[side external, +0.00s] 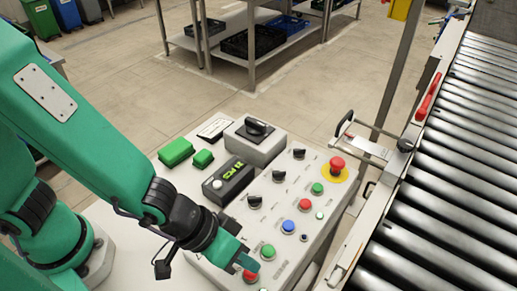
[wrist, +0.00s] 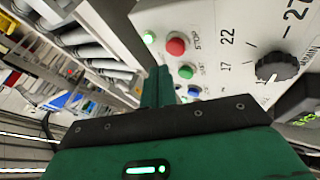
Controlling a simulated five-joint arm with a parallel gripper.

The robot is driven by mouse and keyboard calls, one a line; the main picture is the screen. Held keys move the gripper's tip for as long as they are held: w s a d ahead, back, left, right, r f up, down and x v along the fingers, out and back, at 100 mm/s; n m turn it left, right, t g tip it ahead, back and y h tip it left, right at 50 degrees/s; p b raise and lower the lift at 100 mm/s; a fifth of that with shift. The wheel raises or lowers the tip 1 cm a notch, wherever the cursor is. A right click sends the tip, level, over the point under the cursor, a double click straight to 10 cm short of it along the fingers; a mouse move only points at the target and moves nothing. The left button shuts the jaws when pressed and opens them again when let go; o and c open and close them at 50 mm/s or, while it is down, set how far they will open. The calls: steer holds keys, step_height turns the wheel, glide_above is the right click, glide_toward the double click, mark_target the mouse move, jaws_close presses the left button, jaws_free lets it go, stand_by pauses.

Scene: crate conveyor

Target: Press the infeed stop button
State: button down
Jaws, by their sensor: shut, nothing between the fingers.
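A red button (side external: 250,274) sits at the near end of the grey control panel (side external: 330,212). It also shows in the wrist view (wrist: 176,44), with lettering beside it that looks like STOP. A second red button (side external: 305,204) sits farther up the panel; I cannot read which one is labelled infeed. My gripper (side external: 243,262) is shut and empty, tilted down just above and beside the near red button. In the wrist view my fingertips (wrist: 158,72) appear just short of the red button. I cannot see contact.
A green button (side external: 268,251) and a blue button (side external: 288,227) are close by. Black knobs (side external: 255,201) and a red emergency mushroom button (side external: 337,165) stand on the panel. A roller conveyor (side external: 465,150) runs at right.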

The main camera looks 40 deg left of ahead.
mark_target(246, 272)
steer(key=shift+f, duration=0.45)
steer(key=shift+f, duration=0.2)
stand_by(1.8)
steer(key=shift+w+f, duration=0.1)
steer(key=shift+f, duration=0.15)
steer(key=shift+a+f, duration=0.1)
steer(key=shift+f, duration=0.35)
stand_by(1.2)
steer(key=shift+r, duration=0.9)
steer(key=shift+r, duration=2.5)
